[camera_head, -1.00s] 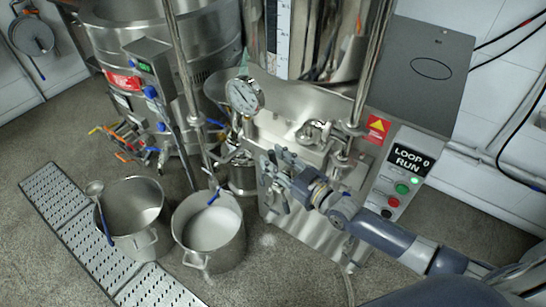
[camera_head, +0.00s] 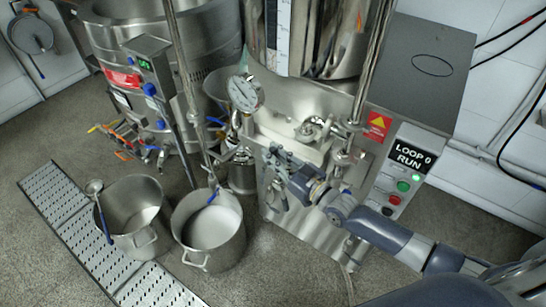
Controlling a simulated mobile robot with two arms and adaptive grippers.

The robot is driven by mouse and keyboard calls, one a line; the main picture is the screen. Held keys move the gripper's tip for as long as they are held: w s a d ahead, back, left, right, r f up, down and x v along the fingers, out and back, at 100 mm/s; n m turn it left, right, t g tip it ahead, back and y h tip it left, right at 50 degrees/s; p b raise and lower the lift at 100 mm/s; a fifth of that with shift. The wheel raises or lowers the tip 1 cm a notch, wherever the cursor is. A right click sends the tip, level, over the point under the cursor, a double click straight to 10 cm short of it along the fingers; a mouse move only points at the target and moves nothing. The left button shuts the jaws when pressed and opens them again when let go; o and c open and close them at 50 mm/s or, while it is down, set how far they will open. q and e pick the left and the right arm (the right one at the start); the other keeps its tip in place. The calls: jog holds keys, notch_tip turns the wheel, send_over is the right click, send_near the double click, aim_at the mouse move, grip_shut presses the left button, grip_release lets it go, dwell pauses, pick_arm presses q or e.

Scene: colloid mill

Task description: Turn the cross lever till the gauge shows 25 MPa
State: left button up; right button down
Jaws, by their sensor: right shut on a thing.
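The pressure gauge (camera_head: 243,93) is a round white dial on the front left of the steel mill (camera_head: 325,235). Its needle and numbers are too small to read surely. My right gripper (camera_head: 273,178) is at the mill's front face, below and to the right of the gauge. It is shut on the cross lever, which is mostly hidden behind the fingers and wrist. My left gripper is not in view.
A control box (camera_head: 402,178) with "LOOP 0 RUN" and several buttons is right of my wrist. A large steel tank (camera_head: 205,50) stands behind. Floor in front is clear.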

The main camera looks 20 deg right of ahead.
jog(key=b, duration=0.1)
jog(key=s+d+t+b, duration=0.1)
jog(key=b, duration=0.1)
jog(key=shift+s+f+y, duration=0.1)
jog(key=shift+f+y, duration=0.1)
jog(key=shift+y, duration=0.1)
jog(key=shift+s+d+r+t+b, duration=0.2)
jog(key=shift+s+r+t+b, duration=0.1)
jog(key=shift+t+b, duration=0.3)
jog(key=c, duration=1.5)
grip_release()
jog(key=v, duration=1.2)
jog(key=shift+d, duration=0.1)
